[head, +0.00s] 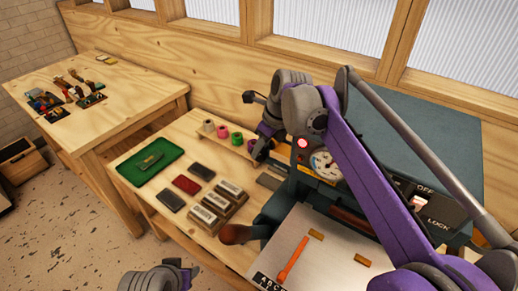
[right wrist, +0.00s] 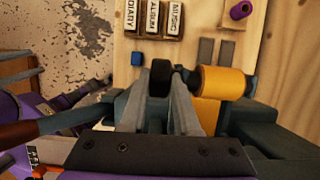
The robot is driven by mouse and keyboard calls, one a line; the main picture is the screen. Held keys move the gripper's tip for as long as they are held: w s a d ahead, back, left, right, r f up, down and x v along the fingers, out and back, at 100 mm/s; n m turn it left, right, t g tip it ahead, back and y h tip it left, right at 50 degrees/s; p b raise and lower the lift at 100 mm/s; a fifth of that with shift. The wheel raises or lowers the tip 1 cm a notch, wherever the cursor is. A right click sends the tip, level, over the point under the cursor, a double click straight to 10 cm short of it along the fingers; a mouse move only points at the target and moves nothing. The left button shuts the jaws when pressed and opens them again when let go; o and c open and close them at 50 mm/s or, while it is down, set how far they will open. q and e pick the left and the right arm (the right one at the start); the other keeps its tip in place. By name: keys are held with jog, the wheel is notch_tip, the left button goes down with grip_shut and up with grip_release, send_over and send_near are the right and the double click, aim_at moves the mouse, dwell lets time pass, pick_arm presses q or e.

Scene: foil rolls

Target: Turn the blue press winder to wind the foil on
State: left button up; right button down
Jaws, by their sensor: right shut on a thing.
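The press (head: 345,215), dark blue-grey with a round gauge, stands at the right in the head view, partly behind my right arm. My right gripper (head: 260,150) is at its left side. In the right wrist view its two grey fingers (right wrist: 162,80) are shut on the dark winder knob (right wrist: 160,74). The winder looks nearly black here, and the fingers hide part of it. A gold foil roll (right wrist: 222,81) sits just right of the winder on the same line. My left wrist (head: 155,278) shows at the bottom edge; its fingertips cannot be made out.
Several small foil rolls (head: 222,131) stand on a wooden strip left of the press. Labelled blocks (head: 218,198), dark pads (head: 187,184) and a green tray (head: 150,161) lie on the bench. A brown-handled lever (head: 240,234) sticks out at the press front, near a white plate (head: 305,255).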

dwell(0.3)
jog(key=c, duration=0.6)
grip_release()
jog(key=shift+c, duration=0.2)
jog(key=v, duration=1)
jog(key=shift+d+r+p, duration=0.25)
jog(key=shift+r+p, duration=0.1)
